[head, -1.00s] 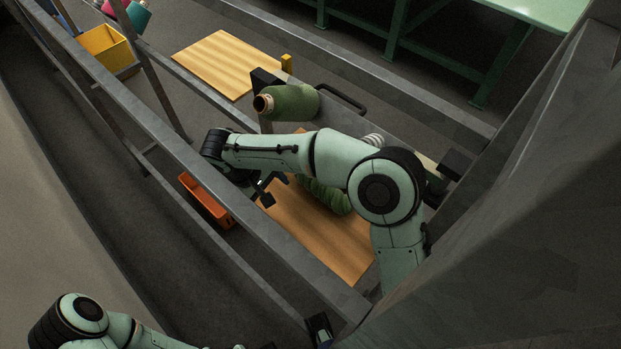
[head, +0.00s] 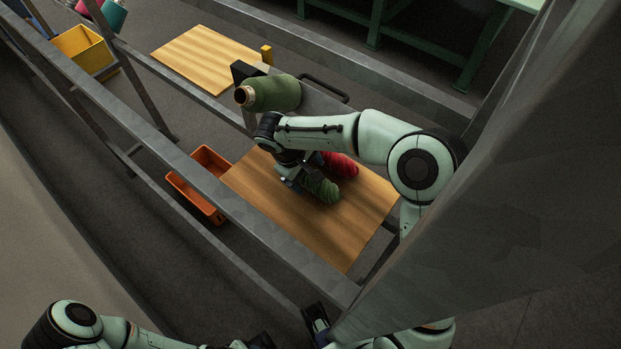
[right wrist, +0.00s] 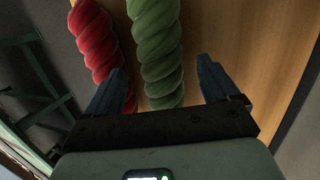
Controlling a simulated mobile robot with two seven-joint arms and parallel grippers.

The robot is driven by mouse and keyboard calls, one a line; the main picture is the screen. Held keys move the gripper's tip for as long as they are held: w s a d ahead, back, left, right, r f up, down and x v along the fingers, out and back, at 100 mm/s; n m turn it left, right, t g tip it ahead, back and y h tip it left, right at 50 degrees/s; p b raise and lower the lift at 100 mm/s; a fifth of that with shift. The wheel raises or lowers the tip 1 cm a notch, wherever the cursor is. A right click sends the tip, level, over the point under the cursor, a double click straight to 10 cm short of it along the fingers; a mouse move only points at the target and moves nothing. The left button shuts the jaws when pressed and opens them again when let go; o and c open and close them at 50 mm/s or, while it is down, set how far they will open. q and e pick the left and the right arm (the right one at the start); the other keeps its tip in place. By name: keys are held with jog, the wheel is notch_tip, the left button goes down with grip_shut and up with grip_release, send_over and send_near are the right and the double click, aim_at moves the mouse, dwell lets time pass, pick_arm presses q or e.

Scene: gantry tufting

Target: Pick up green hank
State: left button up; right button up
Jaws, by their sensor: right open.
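The green hank (head: 322,189) is a twisted roll lying on a wooden board (head: 340,232) beside a red hank (head: 341,165). My right gripper (head: 302,182) is low over the left end of the green hank, and my wrist hides part of both hanks. In the right wrist view the green hank (right wrist: 156,45) runs between the two open fingers of the right gripper (right wrist: 160,78), with gaps on both sides. The red hank (right wrist: 94,45) passes by the left finger. Contact cannot be told. My left arm shows at the bottom left; its jaws are unclear.
A green yarn cone (head: 272,94) sits just behind my right forearm. Grey metal rails (head: 190,165) border the board. An orange bin (head: 197,193) stands to the left, a yellow bin (head: 84,52) at the far left. A second board (head: 205,58) lies behind, bare.

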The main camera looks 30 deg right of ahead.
jog(key=shift+x, duration=0.8)
jog(key=c, duration=1.2)
